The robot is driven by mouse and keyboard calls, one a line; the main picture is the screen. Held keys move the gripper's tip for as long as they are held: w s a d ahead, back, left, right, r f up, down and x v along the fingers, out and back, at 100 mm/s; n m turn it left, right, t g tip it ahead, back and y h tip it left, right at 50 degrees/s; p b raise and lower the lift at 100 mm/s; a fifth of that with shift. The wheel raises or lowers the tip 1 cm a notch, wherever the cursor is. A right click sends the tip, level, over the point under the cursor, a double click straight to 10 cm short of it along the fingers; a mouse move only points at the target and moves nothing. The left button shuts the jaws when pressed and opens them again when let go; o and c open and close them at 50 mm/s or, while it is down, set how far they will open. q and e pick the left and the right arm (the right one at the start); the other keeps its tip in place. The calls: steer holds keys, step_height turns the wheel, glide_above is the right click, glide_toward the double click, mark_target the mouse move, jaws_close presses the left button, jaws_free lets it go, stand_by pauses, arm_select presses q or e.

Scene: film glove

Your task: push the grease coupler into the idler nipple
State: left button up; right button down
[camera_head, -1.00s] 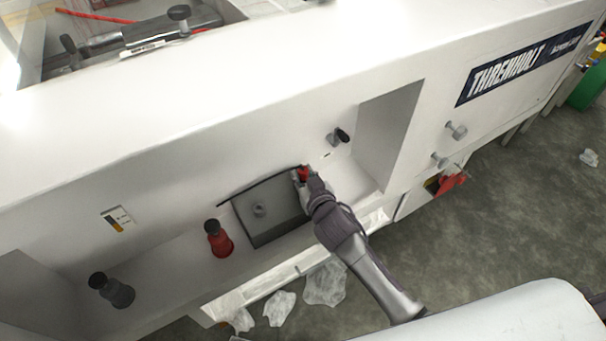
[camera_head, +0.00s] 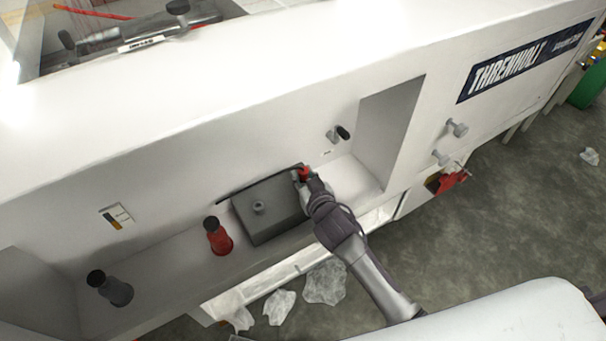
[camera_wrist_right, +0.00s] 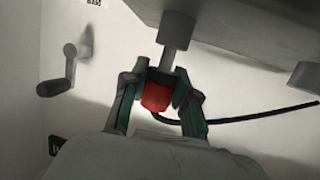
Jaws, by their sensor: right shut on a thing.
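The red grease coupler (camera_head: 305,174) is at the right end of the dark grey box, in the recess of the white machine. My right gripper (camera_head: 302,180) is shut on it. In the right wrist view, the coupler (camera_wrist_right: 156,97) sits between the two fingers (camera_wrist_right: 158,100), with a black hose running off to the right. A grey stepped cylinder (camera_wrist_right: 176,32), which looks like the idler nipple, lies in line just above the coupler. Its narrow end meets or nearly meets the coupler; I cannot tell whether it is inside. My left gripper is not in view.
The dark grey box (camera_head: 270,222) with a round knob fills the recess left of my gripper. A crank handle (camera_head: 338,133) sticks out of the wall above right.

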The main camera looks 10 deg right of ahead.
steer(key=shift+f+b, duration=0.6)
steer(key=shift+f, duration=0.35)
steer(key=c, duration=0.8)
jaws_free()
steer(key=v, duration=1.2)
